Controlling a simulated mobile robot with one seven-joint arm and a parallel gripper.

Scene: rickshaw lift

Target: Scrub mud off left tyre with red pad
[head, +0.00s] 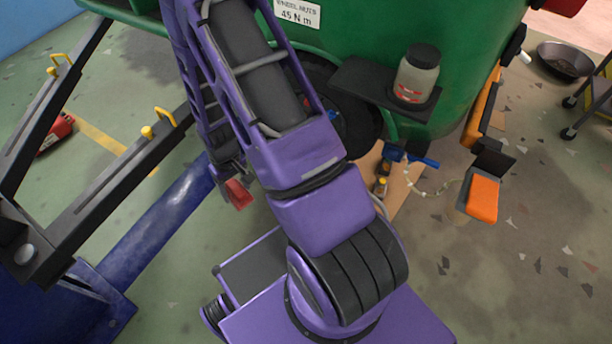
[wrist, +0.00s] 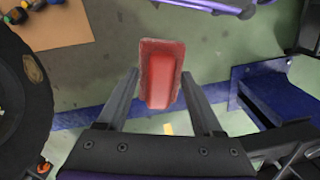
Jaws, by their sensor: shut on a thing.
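My gripper (wrist: 159,74) is shut on the red pad (wrist: 160,88), which sits between its two fingers in the wrist view. In the head view, the red pad (head: 239,194) shows low beside my arm, held above the floor. The black tyre (wrist: 18,95) stands at the left edge of the wrist view, apart from the pad. A brown patch of mud (wrist: 33,69) shows on it. In the head view the tyre (head: 358,118) is under the green body, mostly hidden behind my arm.
The green rickshaw body (head: 440,40) overhangs the tyre; a jar (head: 417,75) stands on its black shelf (head: 362,82). A blue lift beam (head: 165,215) and dark rails with yellow handles are at left. Cardboard (wrist: 55,28) with tools lies near the tyre. An orange-topped box (head: 482,195) stands right.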

